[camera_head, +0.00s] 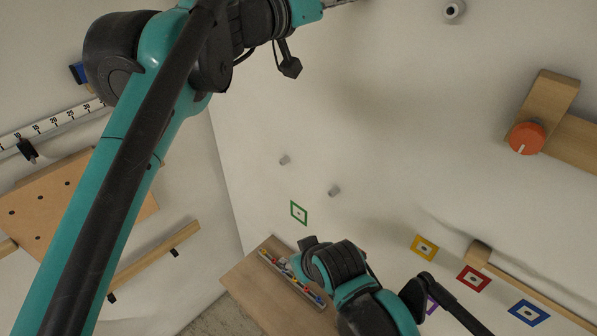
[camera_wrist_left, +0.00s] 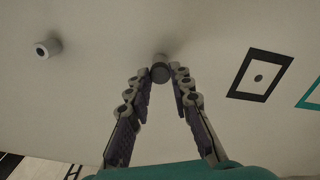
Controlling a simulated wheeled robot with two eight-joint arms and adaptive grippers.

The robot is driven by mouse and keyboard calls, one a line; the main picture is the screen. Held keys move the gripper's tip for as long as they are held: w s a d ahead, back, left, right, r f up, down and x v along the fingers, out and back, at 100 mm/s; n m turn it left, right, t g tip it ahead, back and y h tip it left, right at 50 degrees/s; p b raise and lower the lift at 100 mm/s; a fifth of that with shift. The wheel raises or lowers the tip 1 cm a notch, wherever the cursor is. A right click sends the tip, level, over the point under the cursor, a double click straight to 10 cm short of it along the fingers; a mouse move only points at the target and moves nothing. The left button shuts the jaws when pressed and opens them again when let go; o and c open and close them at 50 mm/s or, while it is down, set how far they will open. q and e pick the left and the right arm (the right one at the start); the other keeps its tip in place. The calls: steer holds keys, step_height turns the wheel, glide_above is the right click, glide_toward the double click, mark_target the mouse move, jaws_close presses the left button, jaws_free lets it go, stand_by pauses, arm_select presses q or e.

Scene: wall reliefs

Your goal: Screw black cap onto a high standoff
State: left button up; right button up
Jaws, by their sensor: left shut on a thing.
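In the left wrist view, the two jointed fingers of my left gripper (camera_wrist_left: 160,78) come together around a short dark grey cap (camera_wrist_left: 160,73). A paler round piece, seemingly a standoff (camera_wrist_left: 160,57), shows just beyond the cap, in line with it. I cannot tell whether the cap touches it or is threaded on. Another pale standoff (camera_wrist_left: 47,49) with a dark centre is to the left on the wall. In the head view, my left arm reaches up to the top edge and its fingertips are cut off. My right arm is at the bottom, with its gripper not visible.
In the left wrist view, a black square frame (camera_wrist_left: 260,76) is on the wall at right. In the head view, an orange knob (camera_head: 527,138) on a wooden block is at right, two small pegs (camera_head: 334,191) are mid-wall, and a wooden shelf (camera_head: 262,292) is below.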

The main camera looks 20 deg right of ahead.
arm_select(q)
steer(key=m, duration=0.5)
steer(key=o, duration=0.7)
steer(key=n, duration=2.3)
